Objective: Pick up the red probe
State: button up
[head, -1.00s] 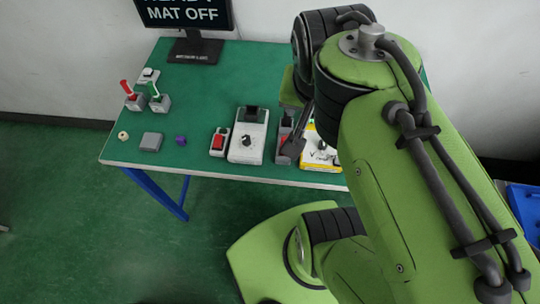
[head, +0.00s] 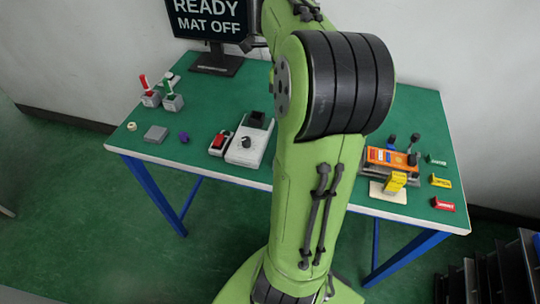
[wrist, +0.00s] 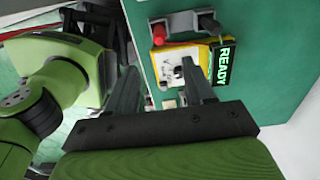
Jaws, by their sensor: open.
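A red probe (head: 144,82) stands upright, slightly tilted, in a grey holder (head: 150,98) at the far left of the green table. Beyond the fingers is a yellow-edged white meter (wrist: 182,70) with a black knob. In the head view my arm hides the gripper.
A monitor (head: 208,22) stands at the back left. An orange device (head: 391,158) and coloured tags (head: 442,182) are at right. Green table is clear between.

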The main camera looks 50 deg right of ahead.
notch_tip(320, 180, down, 15)
jog(key=b, duration=0.5)
jog(key=shift+r+b, duration=0.15)
jog(key=shift+b, duration=0.25)
jog(key=shift+a, duration=0.1)
jog(key=shift+c, duration=0.5)
jog(key=shift+r, duration=0.1)
grip_shut()
